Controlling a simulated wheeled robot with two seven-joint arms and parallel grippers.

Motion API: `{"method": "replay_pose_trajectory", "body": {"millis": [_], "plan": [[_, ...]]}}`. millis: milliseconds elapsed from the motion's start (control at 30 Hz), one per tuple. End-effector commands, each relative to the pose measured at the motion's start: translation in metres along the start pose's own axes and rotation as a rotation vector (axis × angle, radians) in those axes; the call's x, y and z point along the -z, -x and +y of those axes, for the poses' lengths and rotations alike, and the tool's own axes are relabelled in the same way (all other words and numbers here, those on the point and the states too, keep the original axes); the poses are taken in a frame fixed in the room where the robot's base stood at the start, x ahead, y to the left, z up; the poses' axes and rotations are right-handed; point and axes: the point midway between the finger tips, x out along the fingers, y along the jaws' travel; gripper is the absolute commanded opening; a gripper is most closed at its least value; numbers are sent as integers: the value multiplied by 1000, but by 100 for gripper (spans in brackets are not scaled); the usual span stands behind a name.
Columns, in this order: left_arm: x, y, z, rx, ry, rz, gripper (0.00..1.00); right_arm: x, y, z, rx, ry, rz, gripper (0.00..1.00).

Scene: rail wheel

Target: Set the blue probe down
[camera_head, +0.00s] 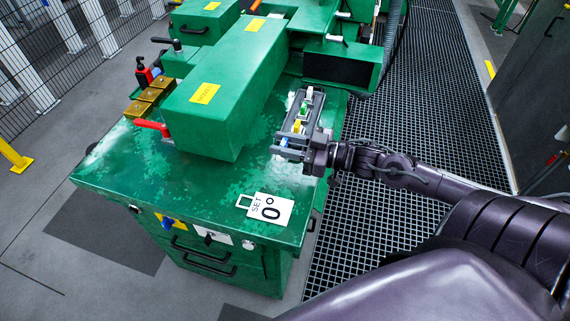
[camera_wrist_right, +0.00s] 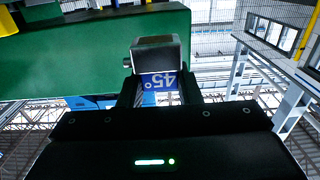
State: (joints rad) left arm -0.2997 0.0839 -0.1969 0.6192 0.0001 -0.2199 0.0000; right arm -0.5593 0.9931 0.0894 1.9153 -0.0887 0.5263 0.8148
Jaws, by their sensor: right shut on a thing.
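The blue probe (camera_wrist_right: 158,80) is in the right wrist view, a grey metal block with a blue face marked 45°. My right gripper (camera_wrist_right: 158,92) is shut on it, one dark finger on each side. In the head view my right gripper (camera_head: 283,143) is at the near end of a grey rack (camera_head: 318,103) on the green machine table. A small bit of blue shows between the fingers there. I cannot tell whether the probe touches the rack or the table. My left gripper is not in view.
The rack holds a green-and-white piece (camera_head: 304,107) and a yellow piece (camera_head: 297,126). A large green housing (camera_head: 225,85) stands close left of it. A white "SET 0°" card (camera_head: 270,208) lies on the bare near part of the green table (camera_head: 190,190).

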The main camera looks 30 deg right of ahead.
Motion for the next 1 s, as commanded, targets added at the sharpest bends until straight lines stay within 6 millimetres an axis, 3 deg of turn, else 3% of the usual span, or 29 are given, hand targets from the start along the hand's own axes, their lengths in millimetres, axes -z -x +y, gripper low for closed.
{"method": "replay_pose_trajectory", "body": {"millis": [100, 533, 967, 1000], "plan": [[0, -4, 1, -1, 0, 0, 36, -23, -1, 1, -2, 2, 4, 3], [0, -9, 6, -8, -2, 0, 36, -71, -1, 1, -2, 2, 3, 3], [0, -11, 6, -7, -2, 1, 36, -78, -1, 0, -2, 2, 3, 3], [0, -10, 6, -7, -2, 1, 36, -79, -1, 0, -1, 1, 2, 33]]}}
